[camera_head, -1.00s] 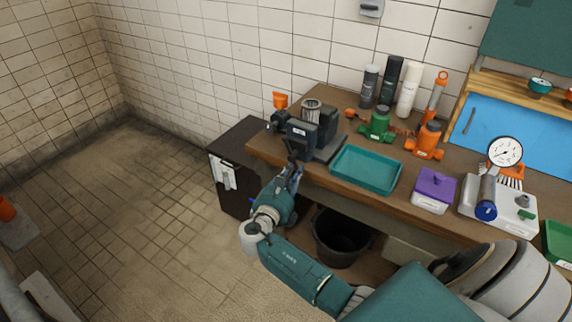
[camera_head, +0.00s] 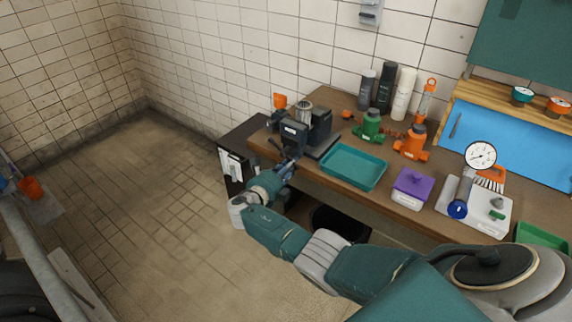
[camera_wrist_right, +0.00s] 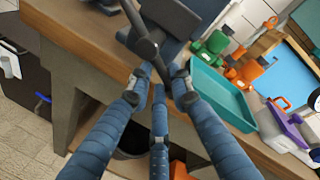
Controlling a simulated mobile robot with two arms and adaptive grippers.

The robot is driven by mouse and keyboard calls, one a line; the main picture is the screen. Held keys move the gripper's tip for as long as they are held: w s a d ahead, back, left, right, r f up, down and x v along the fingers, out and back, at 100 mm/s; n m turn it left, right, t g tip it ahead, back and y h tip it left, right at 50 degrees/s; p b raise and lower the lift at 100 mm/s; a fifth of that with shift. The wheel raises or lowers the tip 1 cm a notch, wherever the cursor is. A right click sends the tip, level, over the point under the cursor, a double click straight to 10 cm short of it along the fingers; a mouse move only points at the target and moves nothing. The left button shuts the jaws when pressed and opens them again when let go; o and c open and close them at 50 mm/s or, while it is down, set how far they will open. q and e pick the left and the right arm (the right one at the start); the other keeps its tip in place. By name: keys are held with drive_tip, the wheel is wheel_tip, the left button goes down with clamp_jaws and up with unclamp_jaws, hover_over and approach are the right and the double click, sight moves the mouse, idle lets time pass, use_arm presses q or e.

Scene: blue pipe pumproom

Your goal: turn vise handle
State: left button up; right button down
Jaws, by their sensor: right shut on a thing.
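A dark grey bench vise (camera_head: 320,131) stands at the left front corner of the wooden workbench. Its dark handle bar (camera_head: 282,151) hangs at the vise's front, beyond the bench edge. In the right wrist view the handle (camera_wrist_right: 134,18) runs slantwise through a round screw head (camera_wrist_right: 147,48), in front of the vise body (camera_wrist_right: 172,15). My right gripper (camera_head: 289,164) is at the handle's lower end; in the wrist view its blue fingers (camera_wrist_right: 160,88) close around that end. The fingertips partly hide the gripped part. My left gripper is out of view.
A teal tray (camera_head: 353,185) lies right of the vise. A black bin (camera_head: 338,222) stands under the bench. Open tiled floor (camera_head: 160,200) lies left.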

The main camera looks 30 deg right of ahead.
drive_tip(key=shift+w+a+r+t, duration=0.3)
drive_tip(key=shift+w+a+r, duration=0.1)
drive_tip(key=shift+w+r, duration=0.25)
drive_tip(key=c, duration=1.9)
unclamp_jaws()
drive_tip(key=shift+o, duration=1.1)
drive_tip(key=shift+w+a+f, duration=0.1)
drive_tip(key=shift+w+f, duration=0.2)
drive_tip(key=shift+w, duration=0.15)
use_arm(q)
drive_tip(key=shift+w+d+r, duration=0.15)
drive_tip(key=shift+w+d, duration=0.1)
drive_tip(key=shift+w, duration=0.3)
use_arm(e)
drive_tip(key=shift+d+f, duration=0.15)
drive_tip(key=shift+d, duration=0.1)
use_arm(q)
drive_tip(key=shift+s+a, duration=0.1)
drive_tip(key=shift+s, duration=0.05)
